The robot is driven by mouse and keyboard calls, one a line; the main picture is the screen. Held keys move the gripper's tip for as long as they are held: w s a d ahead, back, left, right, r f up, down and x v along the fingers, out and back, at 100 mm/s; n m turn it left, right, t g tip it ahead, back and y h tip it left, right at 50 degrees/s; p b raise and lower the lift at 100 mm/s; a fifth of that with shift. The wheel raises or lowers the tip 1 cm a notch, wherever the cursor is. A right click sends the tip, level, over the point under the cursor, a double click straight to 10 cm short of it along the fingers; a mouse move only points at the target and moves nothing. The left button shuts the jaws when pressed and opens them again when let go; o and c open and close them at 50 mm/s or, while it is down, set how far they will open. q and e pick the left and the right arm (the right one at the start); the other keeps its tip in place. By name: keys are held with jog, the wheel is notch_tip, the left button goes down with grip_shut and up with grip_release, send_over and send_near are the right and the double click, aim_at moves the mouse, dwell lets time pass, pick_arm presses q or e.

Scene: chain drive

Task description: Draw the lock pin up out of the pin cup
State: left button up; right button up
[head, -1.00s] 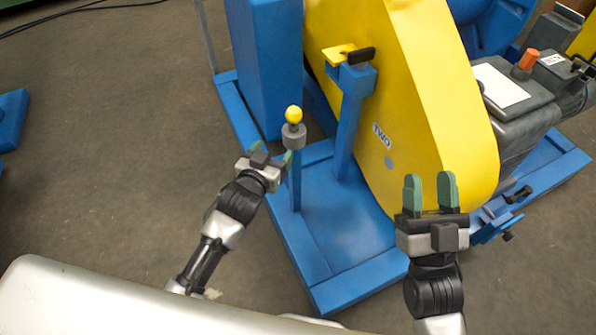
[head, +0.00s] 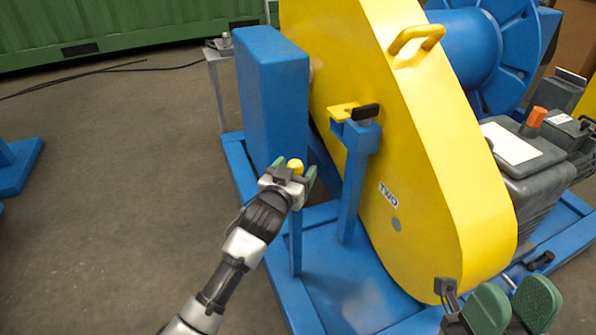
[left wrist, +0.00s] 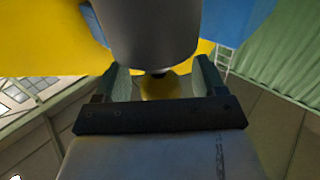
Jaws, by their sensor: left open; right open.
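The lock pin's yellow ball knob (head: 295,165) shows just above my left gripper (head: 297,179) in the head view. In the left wrist view the yellow knob (left wrist: 160,88) lies between the two green fingers of my left gripper (left wrist: 162,82). The fingers are open, with the knob not clamped. The grey pin cup (left wrist: 148,30) fills the top middle of that view, with a dark bit of pin between cup and knob. In the head view my gripper hides the cup. My right gripper (head: 512,306) is open and empty at the lower right.
The cup's blue post (head: 296,245) stands on a blue base frame (head: 345,275). A taller blue post (head: 352,185) with a yellow plate and black handle stands to its right. The yellow chain guard (head: 400,130) and a blue box column (head: 270,95) stand close behind.

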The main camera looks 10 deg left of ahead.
pick_arm(q)
jog(key=shift+w+d, duration=0.15)
jog(key=shift+w, duration=0.65)
jog(key=shift+c, duration=0.2)
